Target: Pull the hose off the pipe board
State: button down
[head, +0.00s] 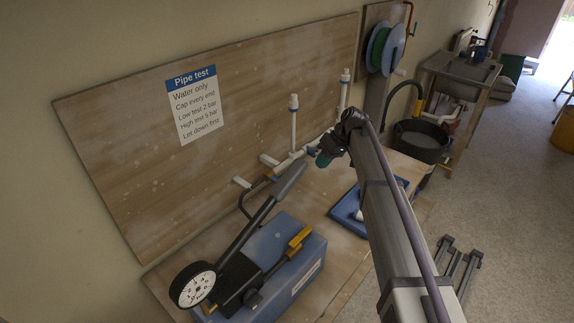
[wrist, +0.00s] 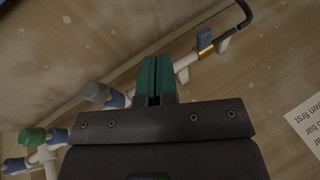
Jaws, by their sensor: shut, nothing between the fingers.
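The black hose (head: 243,203) curves up from the blue pump box (head: 285,250) to the white pipe work (head: 285,163) on the pipe board (head: 130,125). In the wrist view the hose (wrist: 240,15) bends at the upper right and meets the pipe at a brass-coloured fitting (wrist: 205,42) beside a blue part (wrist: 204,36). My gripper (head: 322,158) is at the pipe work, right of the hose end. Its teal fingers (wrist: 156,62) are shut and empty, in front of the white pipe; whether they touch it I cannot tell. The hose joint is apart from the fingers.
The pump's grey handle (head: 290,180) and gauge (head: 192,284) stand in front of the board. White upright pipes (head: 293,120) rise near my gripper. A blue tray (head: 348,212) lies on the bench beneath my arm. A black bucket (head: 420,140) stands beyond.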

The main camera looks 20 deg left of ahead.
aim_at(273, 178)
jog(key=w+a+r+n+y, duration=0.1)
jog(key=w+a+r+n, duration=0.15)
jog(key=w+a, duration=0.2)
jog(key=s+a+f+b, duration=0.7)
jog(key=f+b, duration=0.1)
jog(key=shift+s+f+n+g, duration=0.2)
jog(key=shift+f+n+g, duration=0.15)
jog(key=shift+g, duration=0.05)
jog(key=shift+a, duration=0.1)
jog(key=s, duration=0.1)
jog(key=s+a, duration=0.1)
jog(key=s, duration=0.2)
jog(key=shift+s+a, duration=0.4)
